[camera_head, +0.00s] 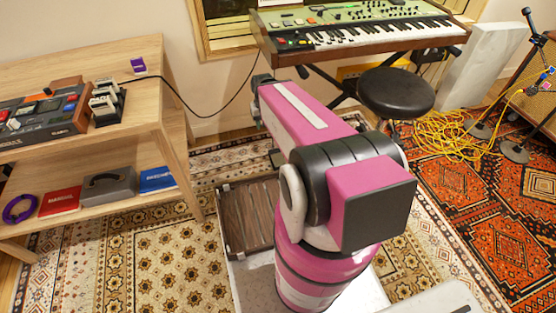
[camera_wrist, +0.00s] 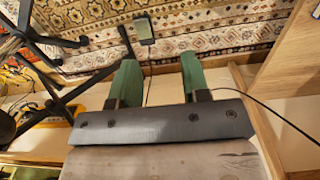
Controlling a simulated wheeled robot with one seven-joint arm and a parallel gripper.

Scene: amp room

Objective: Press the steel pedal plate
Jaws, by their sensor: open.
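A small dark-framed pedal with a grey steel plate (camera_wrist: 145,28) lies on the patterned rug near the top of the wrist view. In the head view a small part of what looks like the pedal (camera_head: 275,158) shows beside my pink arm, which hides the rest. My gripper (camera_wrist: 161,66) is open, with its two green fingers apart and nothing between them. The pedal shows beyond the fingers, apart from them. In the head view the gripper end is mostly hidden behind my arm.
A wooden shelf desk (camera_head: 150,90) with gear stands left. A keyboard (camera_head: 360,35) on a crossed stand and a black round stool (camera_head: 396,92) are behind and right of my arm. Yellow cables (camera_head: 445,135) lie on the floor. A thin black cable (camera_wrist: 265,105) crosses the wrist view.

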